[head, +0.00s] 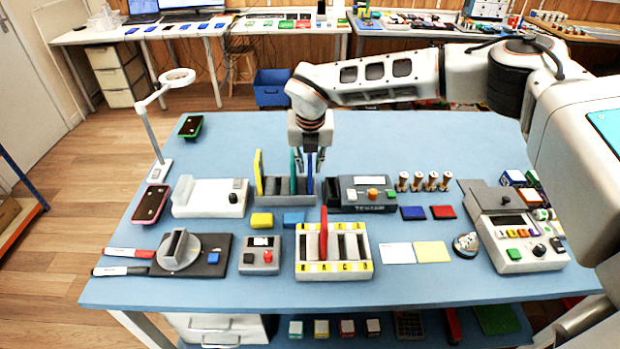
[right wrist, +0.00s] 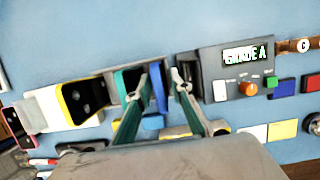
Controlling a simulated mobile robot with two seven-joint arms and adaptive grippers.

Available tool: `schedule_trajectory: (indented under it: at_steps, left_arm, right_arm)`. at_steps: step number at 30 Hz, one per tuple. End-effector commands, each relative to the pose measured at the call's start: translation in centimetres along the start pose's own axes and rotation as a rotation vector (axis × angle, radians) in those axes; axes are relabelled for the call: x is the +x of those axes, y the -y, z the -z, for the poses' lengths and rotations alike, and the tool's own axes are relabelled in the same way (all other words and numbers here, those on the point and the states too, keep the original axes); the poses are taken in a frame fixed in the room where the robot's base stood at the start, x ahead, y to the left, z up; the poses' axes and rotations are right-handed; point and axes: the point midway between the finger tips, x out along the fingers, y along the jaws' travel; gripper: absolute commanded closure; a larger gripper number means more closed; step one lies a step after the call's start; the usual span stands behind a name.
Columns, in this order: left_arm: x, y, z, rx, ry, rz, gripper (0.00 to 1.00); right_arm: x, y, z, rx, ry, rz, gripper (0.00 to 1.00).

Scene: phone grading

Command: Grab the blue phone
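The blue phone (head: 310,172) stands upright in a slot of the dark grey rack (head: 278,200) near the table's middle. My right gripper (head: 312,157) points down over the rack at the blue phone's top. A teal phone (head: 293,165) and a yellow-edged phone (head: 259,172) stand in the same rack, to the left. My left gripper is not in view.
A grey device (head: 345,193) reading "GRADE A" (right wrist: 245,54) stands close right of the rack. A yellow-and-white rack (head: 333,269) holding a red phone (head: 324,232) is in front. A white device (head: 210,198) stands left.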

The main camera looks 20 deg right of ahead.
Motion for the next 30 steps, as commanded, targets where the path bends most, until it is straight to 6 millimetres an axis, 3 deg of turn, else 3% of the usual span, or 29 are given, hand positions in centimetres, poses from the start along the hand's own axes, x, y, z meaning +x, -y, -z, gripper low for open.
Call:
schedule_trajectory:
  at_steps: [5, 7, 16, 30]
  left_arm:
    - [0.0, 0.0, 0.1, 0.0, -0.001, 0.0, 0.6]
    - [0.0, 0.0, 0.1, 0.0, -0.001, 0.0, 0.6]
    - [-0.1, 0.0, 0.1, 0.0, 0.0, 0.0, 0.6]
    - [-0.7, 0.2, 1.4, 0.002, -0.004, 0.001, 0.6]
  right_arm:
    - [0.0, 0.0, 0.0, 0.0, 0.0, 0.0, 0.82]
    - [0.0, 0.0, 0.0, 0.0, 0.0, 0.0, 1.0]
    - [-0.3, 0.0, -0.1, 0.001, 0.001, -0.001, 1.0]
    - [-2.4, 0.0, -0.8, 0.002, 0.0, -0.001, 1.0]
